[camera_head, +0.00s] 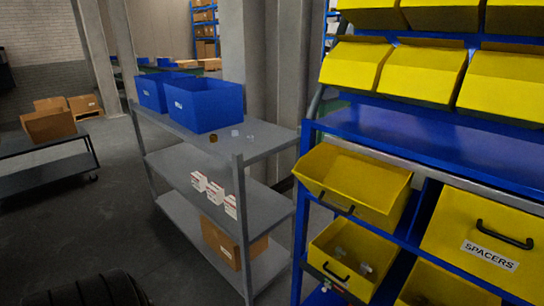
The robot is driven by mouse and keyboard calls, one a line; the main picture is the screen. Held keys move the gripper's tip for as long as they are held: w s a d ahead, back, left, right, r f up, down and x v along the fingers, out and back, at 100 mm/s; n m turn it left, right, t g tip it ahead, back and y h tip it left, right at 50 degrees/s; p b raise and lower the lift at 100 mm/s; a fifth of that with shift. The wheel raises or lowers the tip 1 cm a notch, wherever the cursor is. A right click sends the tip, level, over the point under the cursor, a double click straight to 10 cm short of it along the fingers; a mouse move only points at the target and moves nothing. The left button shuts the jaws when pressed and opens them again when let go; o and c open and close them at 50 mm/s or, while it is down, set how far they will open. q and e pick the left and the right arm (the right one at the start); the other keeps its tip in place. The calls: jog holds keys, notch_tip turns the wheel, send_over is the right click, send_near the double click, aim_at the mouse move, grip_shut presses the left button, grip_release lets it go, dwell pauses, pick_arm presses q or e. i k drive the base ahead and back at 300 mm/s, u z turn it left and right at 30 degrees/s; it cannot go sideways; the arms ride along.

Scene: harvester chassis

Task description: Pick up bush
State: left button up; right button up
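A small brown-gold ring-shaped piece (213,138), which looks like the bush, lies on the top shelf of the grey rack (262,141). It sits near the front edge, in front of the larger blue bin (205,106). Two small pale pieces lie to its right, one whitish (235,133) and one greyish (251,137). Neither of my grippers is in view.
A blue rack with yellow bins stands at right; one open bin (352,184) tilts out, and another is labelled SPACERS (484,245). White boxes (215,193) and a cardboard box (222,244) fill lower shelves. A black tyre (90,291) is at bottom left.

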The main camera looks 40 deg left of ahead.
aim_at(213, 138)
jog(key=u, duration=1.95)
jog(key=k, duration=0.4)
jog(key=u, duration=0.9)
jog(key=i, duration=1.2)
jog(key=z, duration=0.45)
